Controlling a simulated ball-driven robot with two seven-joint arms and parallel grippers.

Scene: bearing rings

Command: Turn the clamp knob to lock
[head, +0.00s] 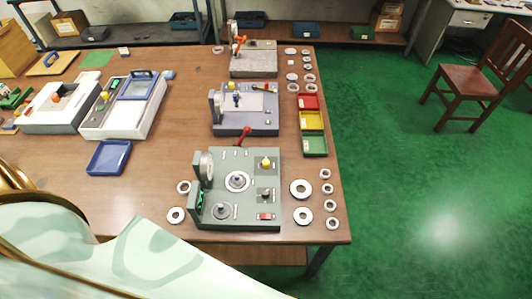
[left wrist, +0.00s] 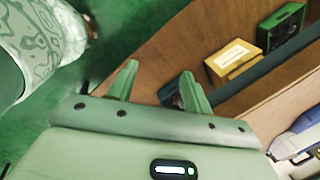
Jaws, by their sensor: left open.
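A grey-green fixture (head: 243,211) stands on the near part of the table in the head view. It has an upright bracket with a round disc at its left, a round dial (head: 237,181) in the middle and a red-tipped lever (head: 243,136) at the back. A yellow knob (head: 266,163) and a dark knob (head: 265,194) sit on its right side. I cannot tell which part is the clamp knob or whether it is locked. My left gripper (left wrist: 158,88) shows in the left wrist view, its two green fingers apart and empty, away from the fixture. My right gripper is not in view.
Two more fixtures (head: 246,122) (head: 262,66) stand behind the near one. Bearing rings (head: 301,189) lie at its right and left. Red, yellow and green trays (head: 314,145) line the right edge. A blue tray (head: 109,172) lies left, with clear wood between.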

